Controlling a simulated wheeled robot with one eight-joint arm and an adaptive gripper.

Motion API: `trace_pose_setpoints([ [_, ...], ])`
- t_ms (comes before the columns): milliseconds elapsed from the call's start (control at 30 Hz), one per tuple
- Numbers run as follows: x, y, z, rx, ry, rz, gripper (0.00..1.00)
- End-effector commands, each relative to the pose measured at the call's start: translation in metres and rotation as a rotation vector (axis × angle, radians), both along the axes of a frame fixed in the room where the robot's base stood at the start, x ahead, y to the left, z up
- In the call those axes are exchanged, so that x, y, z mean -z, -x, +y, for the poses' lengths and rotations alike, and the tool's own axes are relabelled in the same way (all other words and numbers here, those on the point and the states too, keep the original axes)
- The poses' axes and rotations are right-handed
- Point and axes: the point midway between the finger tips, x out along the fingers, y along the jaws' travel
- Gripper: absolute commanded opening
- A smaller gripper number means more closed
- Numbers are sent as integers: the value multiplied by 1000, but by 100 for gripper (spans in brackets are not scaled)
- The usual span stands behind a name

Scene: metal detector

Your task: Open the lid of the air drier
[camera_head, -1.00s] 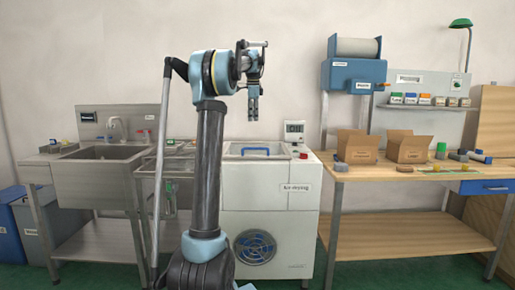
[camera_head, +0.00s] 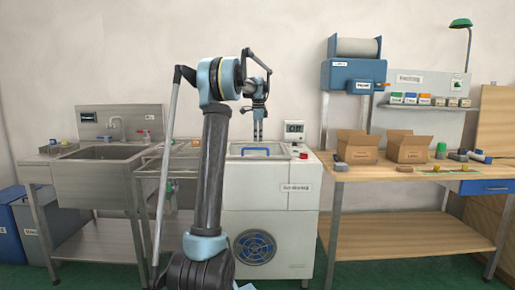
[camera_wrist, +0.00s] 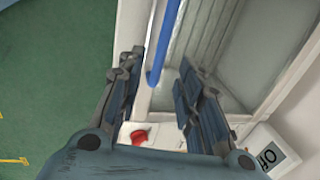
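The white air drier (camera_head: 270,200) stands in the middle of the head view, partly hidden on the left by my arm. Its lid (camera_wrist: 205,40) is a grey, see-through panel that looks shut. A blue handle (camera_head: 255,151) sits on the lid; it also shows in the wrist view as a blue bar (camera_wrist: 165,40). My gripper (camera_head: 258,140) is above the handle, pointing down. In the wrist view my gripper (camera_wrist: 158,66) has its fingers apart, with the blue bar showing between them. I cannot tell how far below the fingertips the bar lies.
A red knob (camera_head: 303,155) is on the drier's right top edge, and a display reading "Off" (camera_head: 295,130) stands behind it. To the right is a wooden bench (camera_head: 400,174) with open boxes. To the left is a steel sink (camera_head: 105,152).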

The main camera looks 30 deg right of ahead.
Motion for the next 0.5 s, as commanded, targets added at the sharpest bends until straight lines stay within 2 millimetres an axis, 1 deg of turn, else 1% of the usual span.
trace_pose_setpoints([
  [33, 9, -2, -1, 0, 0, 0, 33],
  [200, 35, -6, -3, -1, 0, 0, 33],
  [300, 46, -8, -5, -1, 0, 0, 33],
  [500, 57, -10, -6, -1, 0, 0, 33],
])
